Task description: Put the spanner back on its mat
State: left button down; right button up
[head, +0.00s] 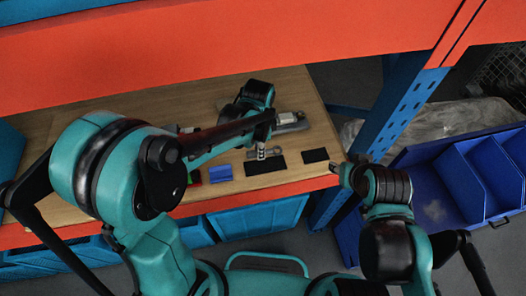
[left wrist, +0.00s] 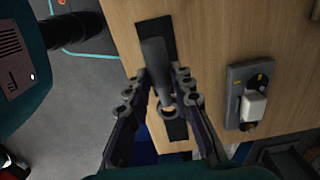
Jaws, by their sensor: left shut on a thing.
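The grey spanner (left wrist: 155,62) is held between the fingers of my left gripper (left wrist: 158,82), its ring end nearer the wrist. In the head view my left gripper (head: 263,152) is low over the board beside a black mat (head: 265,166). A second black mat (head: 315,155) lies to its right. In the left wrist view the spanner overlaps a black mat (left wrist: 150,30), with another dark patch (left wrist: 176,128) below. I cannot tell whether the spanner touches a mat. My right gripper (head: 342,172) is near the board's right front corner; its jaws are unclear.
A grey device with a white block (left wrist: 248,95) lies beside the mats and shows in the head view (head: 290,119). A blue block (head: 220,173) lies left of the mats. A blue upright (head: 395,105) stands to the right, with blue bins (head: 440,190) beyond.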

aim_at(261, 166)
pick_arm(q)
jog(key=shift+f, duration=0.25)
jog(key=shift+d+f, duration=0.2)
jog(key=shift+f+b, duration=2.35)
jog(key=shift+f, duration=0.65)
jog(key=shift+f+b, duration=0.55)
jog(key=shift+f, duration=0.05)
jog(key=c, duration=1.3)
grip_release()
jog(key=shift+o, duration=0.2)
jog(key=shift+r, duration=0.1)
